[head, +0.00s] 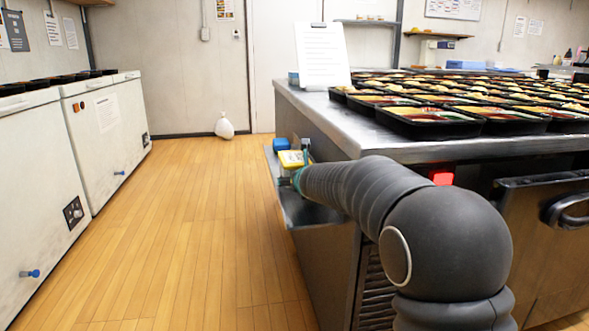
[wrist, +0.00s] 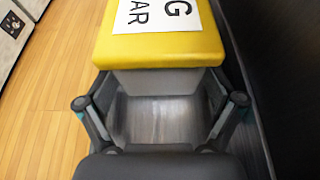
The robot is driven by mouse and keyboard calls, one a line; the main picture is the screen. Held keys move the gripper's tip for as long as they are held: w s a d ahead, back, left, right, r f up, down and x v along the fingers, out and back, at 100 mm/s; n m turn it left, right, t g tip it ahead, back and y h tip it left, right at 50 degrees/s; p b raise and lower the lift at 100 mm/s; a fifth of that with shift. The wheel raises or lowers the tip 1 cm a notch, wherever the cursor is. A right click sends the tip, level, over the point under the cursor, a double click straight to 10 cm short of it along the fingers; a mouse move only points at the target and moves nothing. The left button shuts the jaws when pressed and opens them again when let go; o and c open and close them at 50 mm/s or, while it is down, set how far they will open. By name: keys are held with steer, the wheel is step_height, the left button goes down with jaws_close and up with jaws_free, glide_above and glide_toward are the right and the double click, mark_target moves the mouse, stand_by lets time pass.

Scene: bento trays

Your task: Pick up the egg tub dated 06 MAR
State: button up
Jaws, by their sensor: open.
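A tub with a yellow lid (wrist: 165,52) and a pale body fills the upper middle of the wrist view. Its white label (wrist: 160,14) shows only "G" and "AR"; the rest is cut off, so the full date cannot be read. In the head view the yellow-lidded tub (head: 291,158) stands on a low steel side shelf, partly behind my gripper. My gripper (wrist: 162,103) is open, its fingers spread left and right just short of the tub's near side. Nothing is between the fingers but bare steel.
A blue-lidded tub (head: 282,145) stands just behind the yellow one on the shelf (head: 308,212). The steel counter (head: 350,127) with many black bento trays rises to the right. White chest freezers (head: 35,190) line the left; the wooden floor between is clear.

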steer(key=shift+w, duration=0.2)
steer(key=c, duration=1.2)
